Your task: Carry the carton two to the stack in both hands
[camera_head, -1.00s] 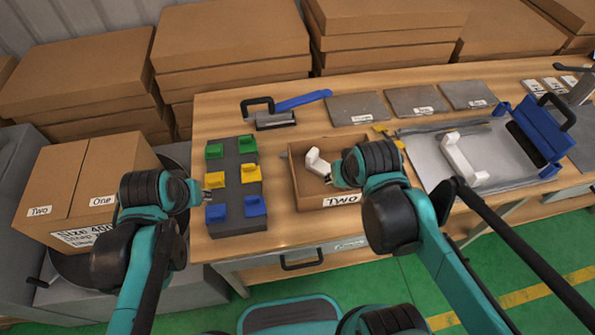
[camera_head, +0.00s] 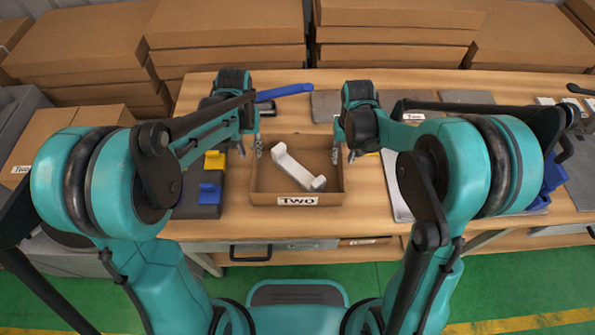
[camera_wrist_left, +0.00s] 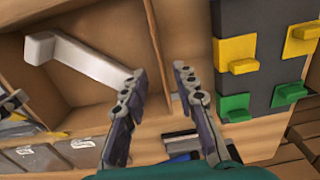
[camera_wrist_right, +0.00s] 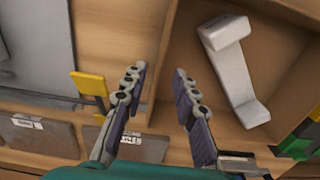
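The open carton labelled Two (camera_head: 297,200) sits on the wooden table with a white bracket (camera_head: 300,170) lying in it. My left gripper (camera_head: 249,146) is at the carton's left wall, open. In the left wrist view the fingers (camera_wrist_left: 157,82) are spread, one on each side of the line of the wall (camera_wrist_left: 158,45). My right gripper (camera_head: 343,150) is at the right wall, also open. In the right wrist view its fingers (camera_wrist_right: 158,82) lie on either side of the wall line (camera_wrist_right: 165,65). Contact with the walls cannot be told. Stacked brown boxes (camera_head: 225,45) stand behind the table.
A dark rack with yellow and blue holders (camera_head: 205,185) stands close left of the carton. A brown box (camera_head: 20,169) labelled Two is at the far left, partly hidden by my arm. Grey plates and a blue-handled tool (camera_head: 285,92) lie behind the carton.

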